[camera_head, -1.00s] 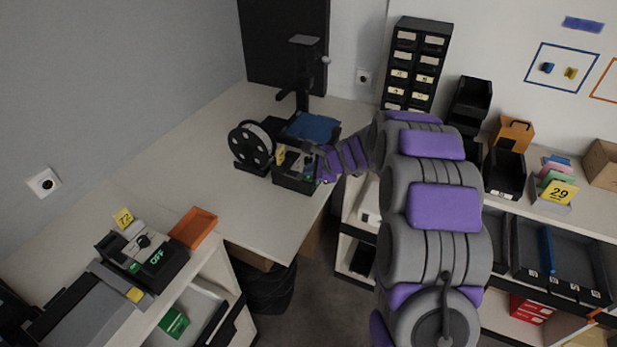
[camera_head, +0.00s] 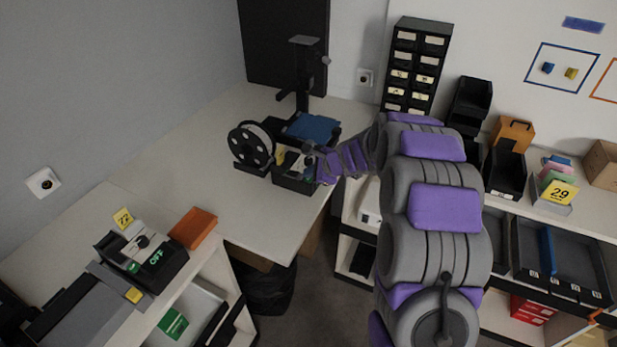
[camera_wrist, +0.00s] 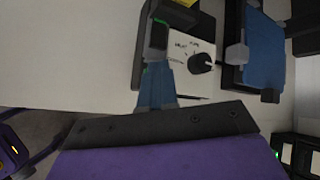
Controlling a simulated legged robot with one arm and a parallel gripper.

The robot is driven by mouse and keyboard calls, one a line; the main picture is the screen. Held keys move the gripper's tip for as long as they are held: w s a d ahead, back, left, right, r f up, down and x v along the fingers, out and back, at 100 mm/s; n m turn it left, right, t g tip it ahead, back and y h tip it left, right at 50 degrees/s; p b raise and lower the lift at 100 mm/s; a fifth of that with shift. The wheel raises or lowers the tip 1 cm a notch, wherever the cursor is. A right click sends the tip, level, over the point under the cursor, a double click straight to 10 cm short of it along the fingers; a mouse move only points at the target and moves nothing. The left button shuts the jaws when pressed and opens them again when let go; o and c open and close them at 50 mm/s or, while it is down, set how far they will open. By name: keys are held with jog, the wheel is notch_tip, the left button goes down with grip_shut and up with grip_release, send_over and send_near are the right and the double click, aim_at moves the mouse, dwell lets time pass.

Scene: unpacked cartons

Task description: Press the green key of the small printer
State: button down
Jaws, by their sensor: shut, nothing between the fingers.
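The small printer is black, with a tall column (camera_head: 301,75), a blue bed (camera_head: 313,127) and a control box (camera_head: 293,182) at its front, on the far part of the table. In the wrist view, the box's pale panel (camera_wrist: 183,48) carries a dark knob (camera_wrist: 203,63). A thin green edge (camera_wrist: 145,72), likely the green key, shows just left of my fingertips; the rest is hidden. My gripper (camera_wrist: 156,66) is shut and empty, its tips over the left part of the panel. I cannot tell whether they touch the key. In the head view my gripper (camera_head: 311,160) reaches the box from the right.
A black spool (camera_head: 250,147) stands left of the box, near a yellow tag (camera_head: 280,155). Another black device (camera_head: 143,258) with a green OFF label sits at lower left, beside an orange tray (camera_head: 194,229). The table between is clear.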

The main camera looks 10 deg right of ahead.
aim_at(310, 180)
jog(key=shift+r, duration=0.1)
jog(key=shift+r+p, duration=0.8)
jog(key=shift+p, duration=0.1)
notch_tip(310, 180, up, 5)
jog(key=p, duration=0.5)
dwell(0.5)
